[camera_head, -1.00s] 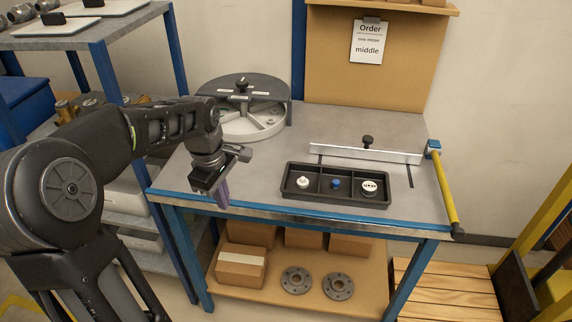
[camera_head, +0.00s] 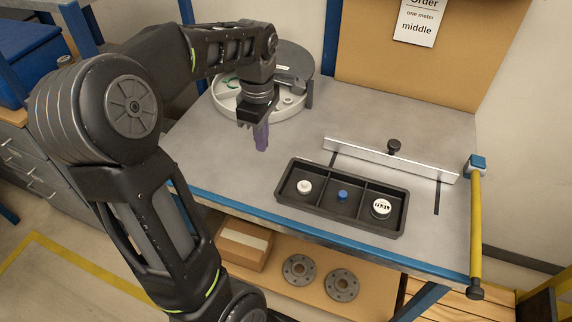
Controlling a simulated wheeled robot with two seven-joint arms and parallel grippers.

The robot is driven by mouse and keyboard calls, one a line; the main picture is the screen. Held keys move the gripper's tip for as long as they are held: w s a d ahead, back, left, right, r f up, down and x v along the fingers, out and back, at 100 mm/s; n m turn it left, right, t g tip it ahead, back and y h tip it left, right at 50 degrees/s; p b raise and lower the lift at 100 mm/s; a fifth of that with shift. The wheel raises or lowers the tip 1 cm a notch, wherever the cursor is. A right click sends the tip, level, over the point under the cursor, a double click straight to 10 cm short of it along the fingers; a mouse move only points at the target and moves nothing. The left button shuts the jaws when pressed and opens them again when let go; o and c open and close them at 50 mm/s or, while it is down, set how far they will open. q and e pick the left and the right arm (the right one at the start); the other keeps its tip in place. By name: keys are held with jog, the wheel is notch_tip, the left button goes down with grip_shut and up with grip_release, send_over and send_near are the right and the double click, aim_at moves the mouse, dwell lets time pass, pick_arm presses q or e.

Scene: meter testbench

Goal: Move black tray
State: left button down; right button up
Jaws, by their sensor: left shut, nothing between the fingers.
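The black tray (camera_head: 341,197) lies on the grey workbench near its blue front edge. It has three compartments. The left one holds a white knob-like part (camera_head: 304,187), the middle one a small blue part (camera_head: 343,195), and the right one a round white meter (camera_head: 381,207). My left gripper (camera_head: 261,137) is shut and empty, pointing down above the bench to the left of the tray, in front of the round divided container. It is apart from the tray. My right gripper is not in view.
A metal rail (camera_head: 390,159) with a black knob (camera_head: 394,145) stands behind the tray. A round container (camera_head: 290,75) with a grey lid is at the back left. A yellow lever (camera_head: 476,226) is at the right edge. Bare bench (camera_head: 225,165) lies left of the tray.

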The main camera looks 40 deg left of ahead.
pick_arm(q)
jog(key=shift+s, duration=0.1)
notch_tip(320, 180, down, 10)
jog(key=shift+d+f+p, duration=0.1)
jog(key=shift+d+p, duration=0.05)
jog(key=shift+p, duration=0.45)
jog(key=shift+w+d+p, duration=0.25)
jog(key=shift+w+d, duration=0.05)
jog(key=shift+d, duration=0.35)
jog(key=shift+w+d+p, duration=0.2)
jog(key=shift+w+d, duration=0.05)
jog(key=shift+d, duration=0.35)
jog(key=shift+w+d, duration=0.15)
jog(key=shift+d, duration=0.35)
